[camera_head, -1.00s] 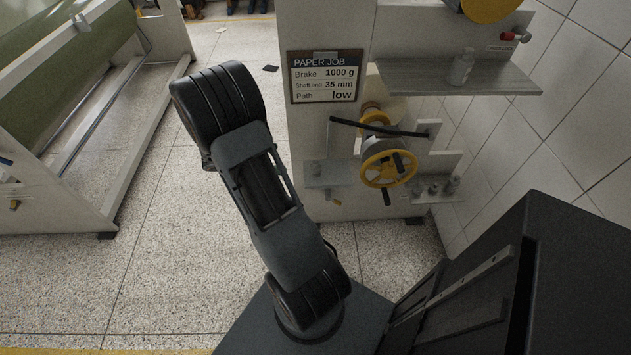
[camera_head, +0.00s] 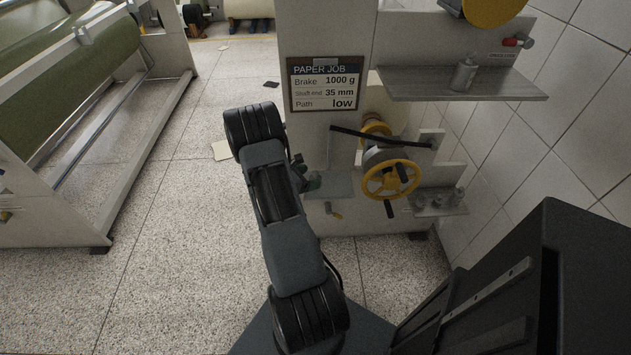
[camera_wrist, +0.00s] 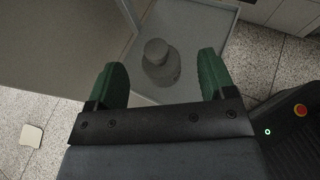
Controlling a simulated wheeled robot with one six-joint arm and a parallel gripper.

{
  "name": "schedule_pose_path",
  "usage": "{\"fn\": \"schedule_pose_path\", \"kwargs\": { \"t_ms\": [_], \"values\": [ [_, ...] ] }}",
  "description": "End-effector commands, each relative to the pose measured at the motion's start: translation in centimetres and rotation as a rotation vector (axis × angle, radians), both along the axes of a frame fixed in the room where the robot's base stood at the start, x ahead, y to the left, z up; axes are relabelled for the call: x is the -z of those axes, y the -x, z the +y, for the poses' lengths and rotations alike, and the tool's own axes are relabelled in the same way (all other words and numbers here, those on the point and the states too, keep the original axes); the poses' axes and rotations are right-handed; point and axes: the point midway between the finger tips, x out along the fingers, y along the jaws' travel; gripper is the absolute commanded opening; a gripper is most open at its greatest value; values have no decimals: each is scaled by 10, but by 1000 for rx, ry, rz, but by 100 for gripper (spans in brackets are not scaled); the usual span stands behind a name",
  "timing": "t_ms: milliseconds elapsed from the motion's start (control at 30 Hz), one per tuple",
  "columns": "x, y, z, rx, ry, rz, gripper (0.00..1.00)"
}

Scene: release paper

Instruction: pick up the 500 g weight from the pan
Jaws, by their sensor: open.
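The weight (camera_wrist: 160,64), a grey knobbed cylinder, stands upright on the grey pan (camera_wrist: 205,22) in the wrist view. No marking on it is readable, so I cannot tell that it is 500 g. My gripper (camera_wrist: 162,75) is open, with one green finger to each side of the weight in the picture and nothing held. I cannot tell whether the fingers are level with it. In the head view my gripper (camera_head: 312,182) is mostly hidden beside the pan (camera_head: 333,184), and the weight is hidden behind my arm.
A yellow handwheel (camera_head: 391,180) and a black bar (camera_head: 375,135) are right of the pan. Several small weights stand on a lower shelf (camera_head: 425,211). A job board (camera_head: 325,84) reads brake 1000 g, shaft 35 mm, path low. Open floor lies left.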

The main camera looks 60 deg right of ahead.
Motion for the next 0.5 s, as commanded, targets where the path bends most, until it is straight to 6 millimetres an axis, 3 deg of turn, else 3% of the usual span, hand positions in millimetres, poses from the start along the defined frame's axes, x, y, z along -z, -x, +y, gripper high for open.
{"fn": "schedule_pose_path", "kwargs": {
  "t_ms": [500],
  "values": [
    [20, 18, -43, 0, -1, -1, 76]
  ]
}}
